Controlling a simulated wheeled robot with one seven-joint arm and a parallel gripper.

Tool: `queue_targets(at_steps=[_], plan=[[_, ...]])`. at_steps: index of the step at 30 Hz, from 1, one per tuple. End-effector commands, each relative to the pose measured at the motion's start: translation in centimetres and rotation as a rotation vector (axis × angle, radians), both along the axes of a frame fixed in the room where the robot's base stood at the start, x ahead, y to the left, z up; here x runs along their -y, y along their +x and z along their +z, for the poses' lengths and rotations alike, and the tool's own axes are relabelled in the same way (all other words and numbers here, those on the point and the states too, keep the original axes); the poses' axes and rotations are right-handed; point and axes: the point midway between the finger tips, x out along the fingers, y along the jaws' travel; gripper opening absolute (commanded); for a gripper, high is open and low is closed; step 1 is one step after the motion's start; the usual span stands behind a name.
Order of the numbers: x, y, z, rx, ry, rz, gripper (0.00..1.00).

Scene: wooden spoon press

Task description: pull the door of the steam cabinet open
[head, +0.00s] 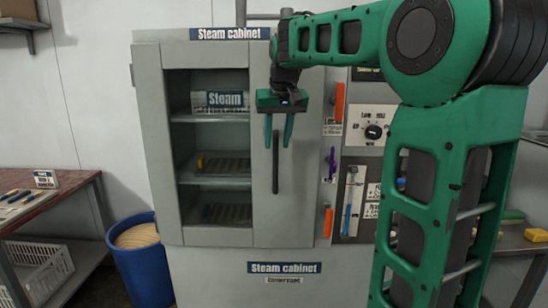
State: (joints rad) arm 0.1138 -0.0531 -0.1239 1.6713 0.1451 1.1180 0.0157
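The steam cabinet (214,34) is a tall grey unit in the middle of the head view. Its door (285,215) appears closed, with a tall window-like opening at left showing shelves inside. A dark vertical bar handle (275,175) is on the door's right part. My gripper (278,144) points down in front of the handle's upper part. Its two green fingers are apart, one on each side of the handle in the picture. I cannot tell how far the fingers are from the handle in depth, and nothing appears gripped.
A control panel with a dial (373,132) and colored levers (328,222) is right of the door, partly behind my arm. A blue barrel (145,272) stands at the cabinet's lower left. A tool bench (65,190) is at far left, with a white basket (45,268) underneath.

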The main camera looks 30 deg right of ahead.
Motion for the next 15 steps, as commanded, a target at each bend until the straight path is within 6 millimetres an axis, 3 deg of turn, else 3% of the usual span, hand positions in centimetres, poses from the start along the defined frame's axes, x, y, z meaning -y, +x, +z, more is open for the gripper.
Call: queue_targets(at_steps=[6,15], plan=[[0.5,1.2,-3.5,-0.004,0.001,-0.001,0.33],[0.9,2.0,-5.6,-0.002,0.001,-0.001,0.33]])
